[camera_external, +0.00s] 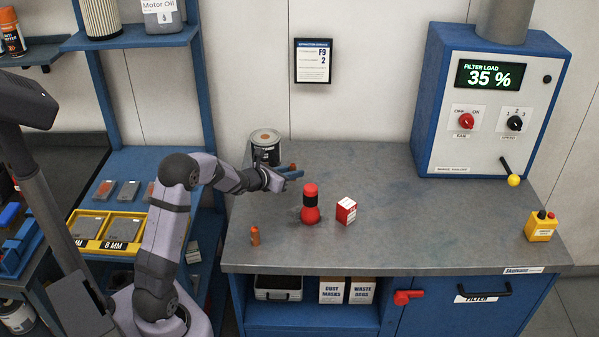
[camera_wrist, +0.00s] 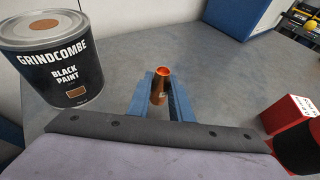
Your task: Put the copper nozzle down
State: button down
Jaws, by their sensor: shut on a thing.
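The copper nozzle (camera_wrist: 160,84) is a small tapered copper piece. It stands between the blue fingers of my gripper (camera_wrist: 163,100) in the wrist view, with its open end toward the top. My gripper (camera_external: 291,171) is shut on it over the back of the grey bench (camera_external: 400,215), just right of the paint can. In the external view only a small reddish bit of the nozzle shows between the fingers. I cannot tell whether its base touches the bench.
The black paint can (camera_wrist: 52,62) stands close left; it also shows in the external view (camera_external: 266,149). The bench's right-middle is clear.

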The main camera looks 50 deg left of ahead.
jog(key=shift+f, duration=1.2)
jog(key=shift+f, duration=0.2)
jog(key=c, duration=1.6)
grip_release()
jog(key=shift+r, duration=0.1)
jog(key=shift+r, duration=0.1)
jog(key=b+v, duration=0.1)
jog(key=v, duration=1.1)
jog(key=shift+b, duration=0.35)
